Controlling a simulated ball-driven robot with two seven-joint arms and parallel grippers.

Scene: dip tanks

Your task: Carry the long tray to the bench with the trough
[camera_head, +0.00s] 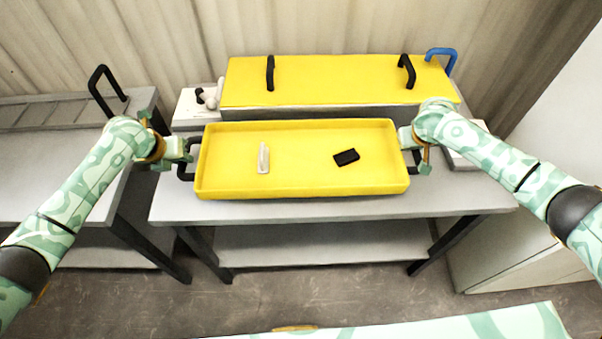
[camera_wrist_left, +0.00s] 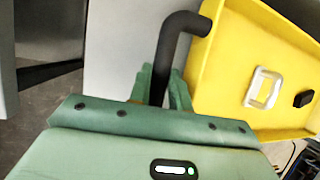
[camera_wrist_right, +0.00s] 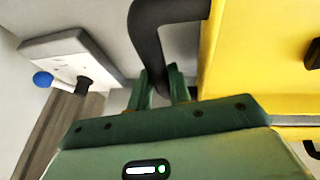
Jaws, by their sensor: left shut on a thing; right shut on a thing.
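The long tray (camera_head: 300,187) is yellow and shallow with a black handle at each end. It is over the front of the grey bench (camera_head: 250,210), roughly level; I cannot tell whether it touches the top. A white hollow piece (camera_head: 263,160) and a small black block (camera_head: 346,157) lie in it. My left gripper (camera_head: 187,150) is shut on its left handle (camera_wrist_left: 165,65), and my right gripper (camera_head: 413,140) on its right handle (camera_wrist_right: 147,35). Behind the tray on this bench stands the long grey trough (camera_head: 300,113), covered by a yellow lid (camera_head: 335,82) with two black handles.
Another grey bench (camera_head: 60,165) with a slatted section and black handle (camera_head: 98,90) stands at left, across a narrow gap. A blue handle (camera_head: 441,52) rises behind the lid's right end. A white cabinet (camera_head: 520,220) is at right. Floor (camera_head: 300,290) shows in front.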

